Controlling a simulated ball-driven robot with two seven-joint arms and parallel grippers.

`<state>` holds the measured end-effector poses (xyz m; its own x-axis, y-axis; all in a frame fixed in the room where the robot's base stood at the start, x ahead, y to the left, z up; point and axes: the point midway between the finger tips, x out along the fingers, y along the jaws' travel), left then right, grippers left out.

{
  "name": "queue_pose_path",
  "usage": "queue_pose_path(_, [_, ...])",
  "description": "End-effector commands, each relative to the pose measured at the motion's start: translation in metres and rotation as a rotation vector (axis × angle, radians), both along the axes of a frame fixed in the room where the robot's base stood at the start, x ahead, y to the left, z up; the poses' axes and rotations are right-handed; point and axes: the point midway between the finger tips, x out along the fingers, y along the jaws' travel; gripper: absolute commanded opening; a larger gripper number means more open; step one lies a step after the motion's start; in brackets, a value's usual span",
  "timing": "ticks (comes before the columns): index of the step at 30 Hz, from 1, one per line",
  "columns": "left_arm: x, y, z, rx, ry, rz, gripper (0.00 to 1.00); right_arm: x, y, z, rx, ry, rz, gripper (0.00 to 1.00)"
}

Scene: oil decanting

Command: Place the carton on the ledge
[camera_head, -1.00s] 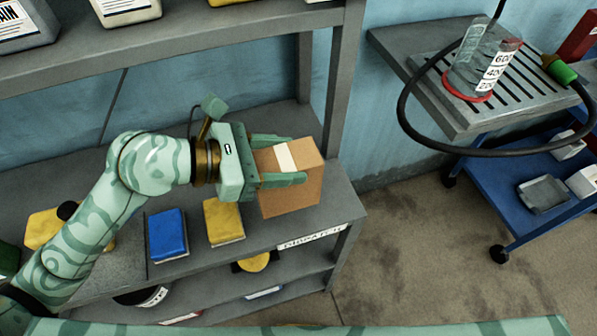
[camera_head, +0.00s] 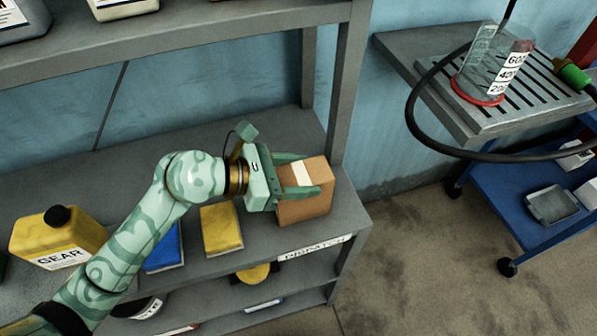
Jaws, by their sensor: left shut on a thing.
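The carton (camera_head: 306,207) is a small brown box with a pale strip of tape on top. It is at the right end of the grey shelf ledge (camera_head: 262,245), above a white label on the shelf's front edge. My left gripper (camera_head: 311,175) comes in from the left and is shut on the carton, one finger on its far side and one across its near side. The carton looks upright. I cannot tell whether its base touches the ledge. My right gripper is not in view.
A yellow GEAR jug (camera_head: 58,236) stands farther left. A shelf post (camera_head: 345,85) rises behind the carton. A clear measuring jug (camera_head: 492,70) stands on a slotted tray at right.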

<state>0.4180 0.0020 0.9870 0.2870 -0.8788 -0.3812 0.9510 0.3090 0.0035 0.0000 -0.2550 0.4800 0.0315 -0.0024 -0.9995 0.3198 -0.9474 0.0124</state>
Motion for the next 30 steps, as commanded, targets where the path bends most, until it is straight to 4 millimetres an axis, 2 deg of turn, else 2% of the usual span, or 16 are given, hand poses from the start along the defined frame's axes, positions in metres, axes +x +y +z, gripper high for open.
queue_pose_path(1, [0.000, 0.000, -0.001, 0.001, 0.000, 0.000, 0.60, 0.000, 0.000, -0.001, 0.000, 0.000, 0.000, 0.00])
queue_pose_path(3, [0.000, 0.000, -0.001, 0.001, 0.000, 0.000, 0.76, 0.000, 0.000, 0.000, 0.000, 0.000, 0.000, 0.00])
queue_pose_path(17, [0.000, 0.002, 0.003, 0.000, 0.000, 0.001, 0.76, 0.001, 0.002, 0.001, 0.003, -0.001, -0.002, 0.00])
queue_pose_path(20, [-0.004, 0.015, 0.008, 0.002, 0.000, 0.003, 0.76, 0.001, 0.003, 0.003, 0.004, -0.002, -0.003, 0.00])
queue_pose_path(30, [-0.027, 0.082, 0.037, 0.006, -0.001, 0.001, 0.76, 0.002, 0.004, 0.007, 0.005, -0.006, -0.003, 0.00])
